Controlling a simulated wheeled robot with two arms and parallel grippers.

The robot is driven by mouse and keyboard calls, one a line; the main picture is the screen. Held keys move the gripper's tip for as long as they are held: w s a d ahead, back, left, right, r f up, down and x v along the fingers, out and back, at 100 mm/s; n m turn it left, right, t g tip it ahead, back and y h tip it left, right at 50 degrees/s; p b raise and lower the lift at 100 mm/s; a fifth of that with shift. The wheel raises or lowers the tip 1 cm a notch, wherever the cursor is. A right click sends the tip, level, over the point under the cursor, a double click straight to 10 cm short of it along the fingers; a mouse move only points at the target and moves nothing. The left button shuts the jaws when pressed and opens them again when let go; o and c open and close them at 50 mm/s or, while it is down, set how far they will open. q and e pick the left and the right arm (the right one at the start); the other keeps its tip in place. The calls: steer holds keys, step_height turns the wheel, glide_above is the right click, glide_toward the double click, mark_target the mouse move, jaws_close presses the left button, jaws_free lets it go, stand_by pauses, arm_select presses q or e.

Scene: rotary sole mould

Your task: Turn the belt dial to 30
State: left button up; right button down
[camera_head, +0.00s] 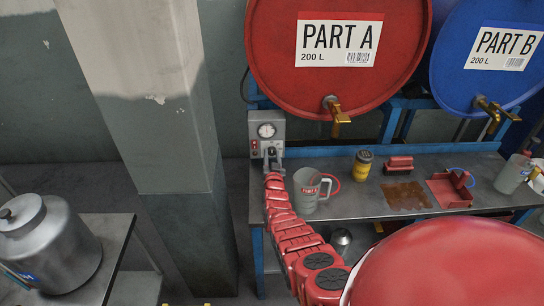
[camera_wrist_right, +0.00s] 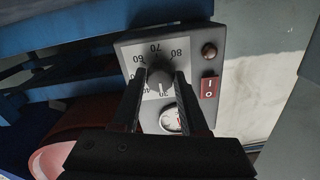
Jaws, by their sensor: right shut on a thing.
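The belt dial (camera_wrist_right: 160,77) is a dark round knob on a grey control box (camera_wrist_right: 130,50) with a printed scale; 60, 70 and 80 read clearly, and a figure that looks like 30 is near the gauge side. My right gripper (camera_wrist_right: 160,82) has one finger on each side of the knob and is shut on it. I cannot make out where the knob's pointer stands. In the head view the control box (camera_head: 281,124) is beside the pillar, and my right gripper (camera_head: 272,160) reaches its lower part, hiding the dial. My left gripper is not in view.
The box carries a round gauge (camera_head: 266,130), also partly visible between the fingers in the wrist view (camera_wrist_right: 170,122), and a red rocker switch (camera_wrist_right: 209,87). A grey jug (camera_head: 306,190) stands on the bench close to my right arm. A pillar (camera_head: 165,110) is at left.

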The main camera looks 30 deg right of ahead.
steer(key=shift+c, duration=2.2)
jaws_free()
steer(key=shift+s+a+p, duration=0.2)
steer(key=shift+s+p, duration=0.15)
steer(key=shift+p, duration=0.1)
steer(key=p+v, duration=0.2)
steer(key=v, duration=0.5)
steer(key=p+v, duration=0.2)
steer(key=v, duration=0.5)
steer(key=shift+s+a+f, duration=0.25)
steer(key=shift+s, duration=0.05)
steer(key=shift+v, duration=0.95)
